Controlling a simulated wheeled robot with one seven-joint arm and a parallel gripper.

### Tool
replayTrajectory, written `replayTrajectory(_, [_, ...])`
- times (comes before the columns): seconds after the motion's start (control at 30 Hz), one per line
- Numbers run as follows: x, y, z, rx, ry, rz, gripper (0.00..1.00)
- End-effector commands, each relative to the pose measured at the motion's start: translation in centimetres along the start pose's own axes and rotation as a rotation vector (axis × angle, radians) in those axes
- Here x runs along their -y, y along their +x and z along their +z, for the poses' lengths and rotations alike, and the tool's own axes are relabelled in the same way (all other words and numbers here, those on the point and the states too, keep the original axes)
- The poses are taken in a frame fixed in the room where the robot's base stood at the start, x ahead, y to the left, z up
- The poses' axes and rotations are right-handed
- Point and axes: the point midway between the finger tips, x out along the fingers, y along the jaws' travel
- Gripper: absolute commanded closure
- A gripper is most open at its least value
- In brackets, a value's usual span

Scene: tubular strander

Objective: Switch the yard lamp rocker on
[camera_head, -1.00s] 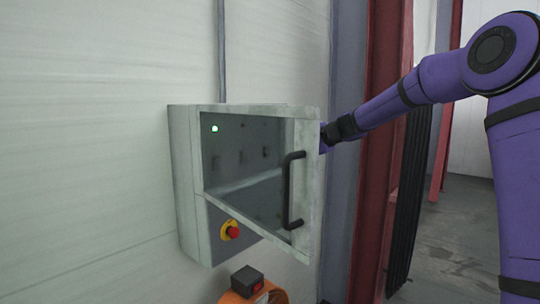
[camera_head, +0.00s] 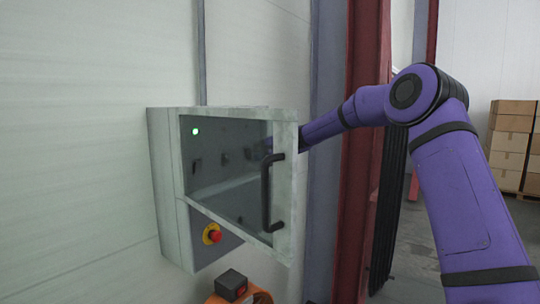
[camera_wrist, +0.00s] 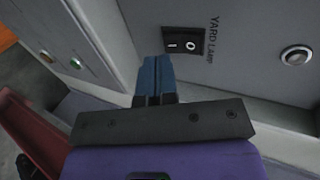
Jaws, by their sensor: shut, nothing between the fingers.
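The yard lamp rocker (camera_wrist: 184,42) is a black switch marked I and O on a grey panel, at the top middle of the wrist view. The printed label YARD LAMP (camera_wrist: 212,40) is beside it. My gripper (camera_wrist: 155,62) has blue fingers, shut together with nothing between them. Their tips are just below and left of the rocker in the picture; I cannot tell whether they touch it. In the head view the cabinet (camera_head: 170,180) holds several small dark switches, and I cannot tell which is the rocker. My gripper is hard to see there behind the door.
The cabinet's windowed door (camera_head: 285,190) with a black handle (camera_head: 266,190) stands between the head camera and my gripper. A green lamp (camera_head: 195,131) is lit inside. A red emergency button (camera_head: 213,234) is below. A round silver button (camera_wrist: 297,55) is right of the rocker.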

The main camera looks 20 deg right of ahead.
Motion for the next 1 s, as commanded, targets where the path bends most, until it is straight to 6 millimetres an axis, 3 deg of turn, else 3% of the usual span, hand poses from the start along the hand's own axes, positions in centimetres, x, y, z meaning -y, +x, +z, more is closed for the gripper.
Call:
replayTrajectory(0.23, [0.6, 2.0, 0.0, 0.000, -0.001, 0.000, 1.00])
replayTrajectory(1.0, [0.7, 2.8, 0.0, 0.000, -0.001, 0.001, 1.00])
